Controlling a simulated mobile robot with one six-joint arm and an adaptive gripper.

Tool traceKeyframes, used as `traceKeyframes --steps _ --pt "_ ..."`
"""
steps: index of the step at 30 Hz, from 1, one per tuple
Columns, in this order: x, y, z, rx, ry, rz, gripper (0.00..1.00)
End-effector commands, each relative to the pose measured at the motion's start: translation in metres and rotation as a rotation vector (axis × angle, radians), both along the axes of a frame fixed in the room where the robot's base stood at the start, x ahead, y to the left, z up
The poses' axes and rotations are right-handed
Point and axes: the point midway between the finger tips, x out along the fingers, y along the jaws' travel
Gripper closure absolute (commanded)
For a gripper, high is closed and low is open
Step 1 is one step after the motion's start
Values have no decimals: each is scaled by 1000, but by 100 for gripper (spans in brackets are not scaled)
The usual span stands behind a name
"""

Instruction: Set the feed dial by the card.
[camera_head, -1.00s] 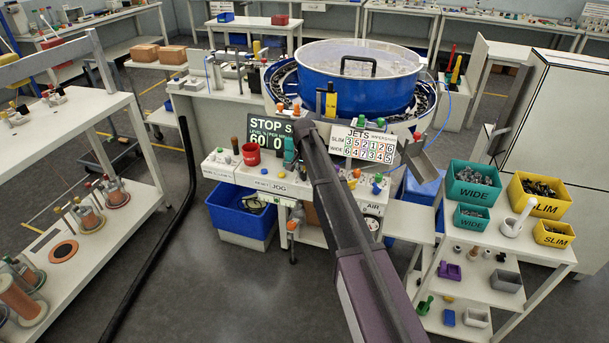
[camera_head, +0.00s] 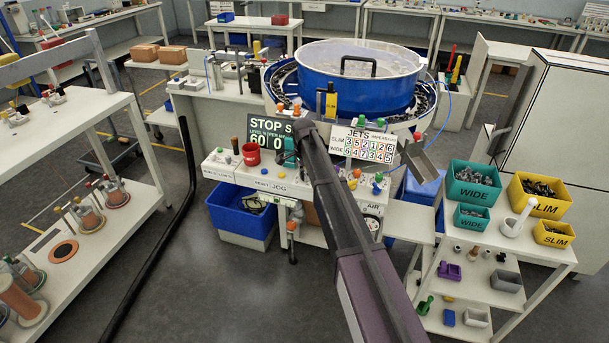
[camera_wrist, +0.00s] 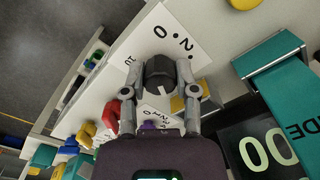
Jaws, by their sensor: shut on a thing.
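The feed dial is a dark round knob (camera_wrist: 160,72) with a white mark, on a white panel printed with numbers, including 0, 2 and 10. My gripper (camera_wrist: 163,80) is shut on the knob, one finger on each side. In the head view the gripper and knob are hidden behind my arm. A white card headed JETS (camera_head: 362,144) stands right of my arm, with a SLIM row and a WIDE row of coloured numbers. A dark display (camera_head: 266,137) reads STOP, with 60 and 0 below, partly covered by my arm.
The blue bowl feeder (camera_head: 345,85) stands behind the console. A red cup (camera_head: 251,154) and several coloured knobs line the console front. Teal WIDE bins (camera_head: 472,190) and yellow SLIM bins (camera_head: 536,208) stand on the right trolley. In the wrist view, a teal piece (camera_wrist: 276,55) lies close right of my gripper.

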Motion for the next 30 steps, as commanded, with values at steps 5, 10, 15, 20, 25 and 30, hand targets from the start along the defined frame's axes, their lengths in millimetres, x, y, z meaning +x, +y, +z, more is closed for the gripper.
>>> traceKeyframes --steps 5,10,15,20,25,30 --pt "-4 0 -1 0 8 0 100" --pt "-4 -1 -1 0 8 0 44" --pt "-2 0 0 0 4 1 27" --pt "-1 0 0 -1 3 1 27" --pt "-1 0 0 0 2 5 27" --pt "-1 0 0 0 1 32 27"
